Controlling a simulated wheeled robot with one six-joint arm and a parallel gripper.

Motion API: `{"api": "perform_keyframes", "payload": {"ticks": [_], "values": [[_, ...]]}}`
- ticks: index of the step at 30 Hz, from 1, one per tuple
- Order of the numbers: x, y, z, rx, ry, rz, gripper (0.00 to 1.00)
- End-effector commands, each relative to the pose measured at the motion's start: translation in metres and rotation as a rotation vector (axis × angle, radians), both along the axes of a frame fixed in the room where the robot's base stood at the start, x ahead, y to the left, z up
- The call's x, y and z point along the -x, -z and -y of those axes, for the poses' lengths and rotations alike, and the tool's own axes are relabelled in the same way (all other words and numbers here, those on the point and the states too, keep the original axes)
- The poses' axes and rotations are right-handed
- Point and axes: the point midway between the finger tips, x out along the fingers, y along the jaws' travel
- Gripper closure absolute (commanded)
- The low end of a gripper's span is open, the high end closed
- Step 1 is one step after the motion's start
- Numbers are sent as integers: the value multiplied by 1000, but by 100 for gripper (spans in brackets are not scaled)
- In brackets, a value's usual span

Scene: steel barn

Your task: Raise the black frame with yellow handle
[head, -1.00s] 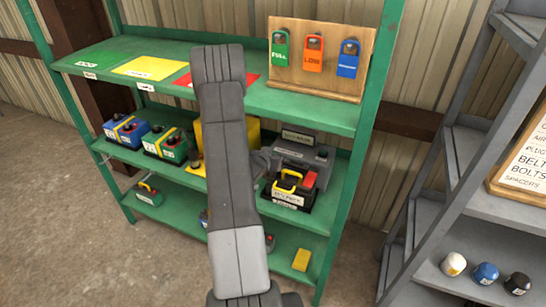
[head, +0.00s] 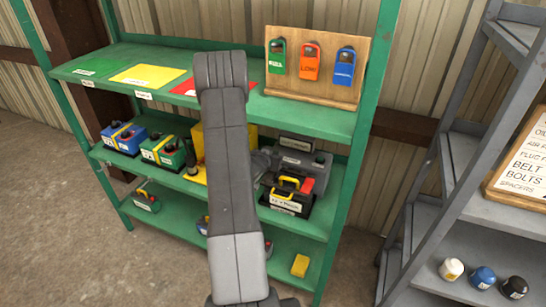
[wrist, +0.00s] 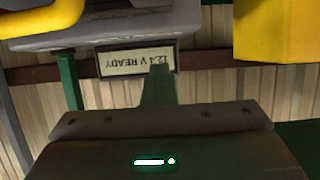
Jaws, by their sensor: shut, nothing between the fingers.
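The black frame with yellow handle (head: 286,198) sits on the middle shelf, right of my arm and in front of a grey unit (head: 318,168). Its yellow handle stands up on top. In the wrist view, which is upside down, a yellow bar that looks like this handle (wrist: 40,20) crosses the upper left corner. My gripper (wrist: 158,72) is shut and empty, pointing at the back of the shelf near the "12.4 V READY" sign. It is apart from the handle. In the head view my arm hides most of the gripper.
A yellow box (wrist: 275,30) is close beside my gripper. A blue battery (head: 124,138) and a green battery (head: 163,152) stand to the left. The green top shelf (head: 310,112) overhangs and carries a tag board (head: 318,87). A grey rack (head: 440,190) stands at right.

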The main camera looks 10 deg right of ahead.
Motion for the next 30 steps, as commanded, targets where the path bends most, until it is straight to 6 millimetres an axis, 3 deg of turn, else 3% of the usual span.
{"api": "perform_keyframes", "payload": {"ticks": [22, 23, 26, 30], "values": [[-16, -4, 12, 0, 1, 0, 100], [-16, -4, 12, 0, 1, 0, 98], [-16, -4, 11, 0, 0, 0, 78], [-16, -5, 11, 0, 0, 0, 76]]}}
